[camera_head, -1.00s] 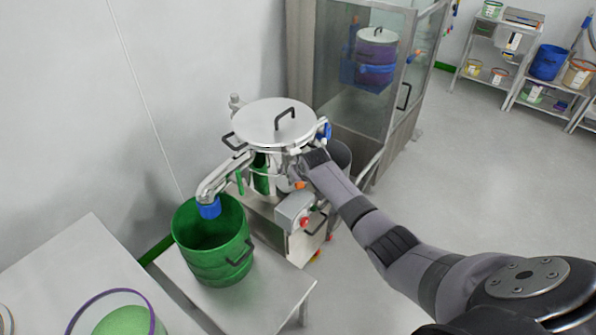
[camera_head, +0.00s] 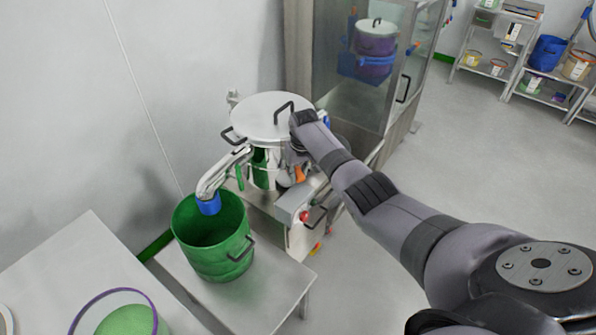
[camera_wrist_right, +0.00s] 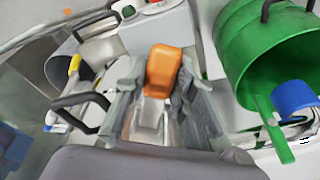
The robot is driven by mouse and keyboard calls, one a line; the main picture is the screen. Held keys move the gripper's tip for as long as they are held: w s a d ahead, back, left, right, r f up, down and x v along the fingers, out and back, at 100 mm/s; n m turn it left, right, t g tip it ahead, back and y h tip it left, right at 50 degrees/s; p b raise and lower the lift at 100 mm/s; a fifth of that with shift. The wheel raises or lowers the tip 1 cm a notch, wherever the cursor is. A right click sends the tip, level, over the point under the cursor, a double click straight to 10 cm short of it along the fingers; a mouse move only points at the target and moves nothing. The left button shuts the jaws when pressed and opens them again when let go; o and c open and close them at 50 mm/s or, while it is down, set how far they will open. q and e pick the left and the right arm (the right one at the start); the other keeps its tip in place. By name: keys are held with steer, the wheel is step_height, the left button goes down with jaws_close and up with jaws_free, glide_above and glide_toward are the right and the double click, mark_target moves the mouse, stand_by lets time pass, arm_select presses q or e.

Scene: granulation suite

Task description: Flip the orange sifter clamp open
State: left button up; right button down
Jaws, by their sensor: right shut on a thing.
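The sifter (camera_head: 262,118) stands against the wall, with a round metal lid and black handles. Its orange clamp (camera_head: 299,174) shows at the front right, below the lid rim. In the right wrist view the orange clamp (camera_wrist_right: 163,68) lies between my two grey fingers, with a metal lever part below it. My right gripper (camera_head: 297,162) reaches down at the sifter's right side, and it is shut on the clamp in the wrist view (camera_wrist_right: 160,95). The wrist partly hides the clamp's mount in the head view. My left gripper is not in view.
A green bucket (camera_head: 213,247) stands on a metal table (camera_head: 281,284) under the sifter's blue-tipped spout (camera_head: 208,203). A control box with a red button (camera_head: 303,216) is below the clamp. A glass cabinet (camera_head: 338,61) stands behind right. The floor at right is clear.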

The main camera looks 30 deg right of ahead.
mark_target(300, 176)
steer(key=shift+w+d+r, duration=0.3)
steer(key=shift+w+r, duration=0.35)
steer(key=shift+r, duration=0.2)
steer(key=c, duration=1.8)
jaws_free()
steer(key=shift+o, duration=1.2)
steer(key=shift+w+f, duration=0.1)
steer(key=shift+f, duration=0.05)
steer(key=shift+o, duration=1.2)
steer(key=shift+a+f, duration=0.1)
steer(key=shift+f, duration=0.1)
steer(key=shift+s+a, duration=0.1)
steer(key=shift+s, duration=0.1)
steer(key=v, duration=1.2)
steer(key=shift+s, duration=0.1)
